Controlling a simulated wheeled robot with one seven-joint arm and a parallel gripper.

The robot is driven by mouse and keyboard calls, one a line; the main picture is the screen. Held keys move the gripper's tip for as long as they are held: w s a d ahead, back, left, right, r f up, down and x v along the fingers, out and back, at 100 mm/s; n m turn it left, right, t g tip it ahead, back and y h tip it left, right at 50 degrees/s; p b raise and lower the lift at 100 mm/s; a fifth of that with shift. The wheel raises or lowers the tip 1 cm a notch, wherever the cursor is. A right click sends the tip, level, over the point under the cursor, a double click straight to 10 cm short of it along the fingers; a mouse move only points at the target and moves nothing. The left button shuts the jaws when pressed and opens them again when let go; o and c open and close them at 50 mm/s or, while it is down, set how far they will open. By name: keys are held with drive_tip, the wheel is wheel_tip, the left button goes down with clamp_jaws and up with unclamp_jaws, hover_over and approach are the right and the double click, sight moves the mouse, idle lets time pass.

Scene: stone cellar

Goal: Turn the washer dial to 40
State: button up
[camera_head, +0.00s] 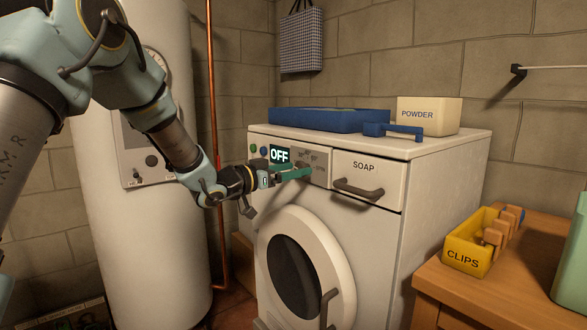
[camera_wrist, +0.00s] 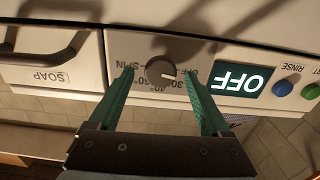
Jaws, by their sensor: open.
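The white washer (camera_head: 330,187) stands against the wall, its control panel facing left of the picture. In the wrist view, upside down, the round grey dial (camera_wrist: 160,70) sits between the green fingers of my gripper (camera_wrist: 158,77), with a gap on each side. A pale mark on the dial points to the right of that view, on the side of the display. Printed labels around the dial include OFF, 30, 40, 60 and SPIN. The lit display (camera_head: 279,156) reads OFF. In the head view my open gripper (camera_head: 292,173) is at the panel and hides the dial.
The SOAP drawer (camera_head: 368,170) and its handle are right of the panel. Blue and green buttons (camera_wrist: 282,88) are beside the display. A blue tray (camera_head: 325,119) and POWDER box (camera_head: 430,115) sit on top. A yellow CLIPS bin (camera_head: 466,245) stands on a wooden table. A white tank is left.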

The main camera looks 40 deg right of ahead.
drive_tip(key=shift+d, duration=0.2)
clamp_jaws()
idle(0.6)
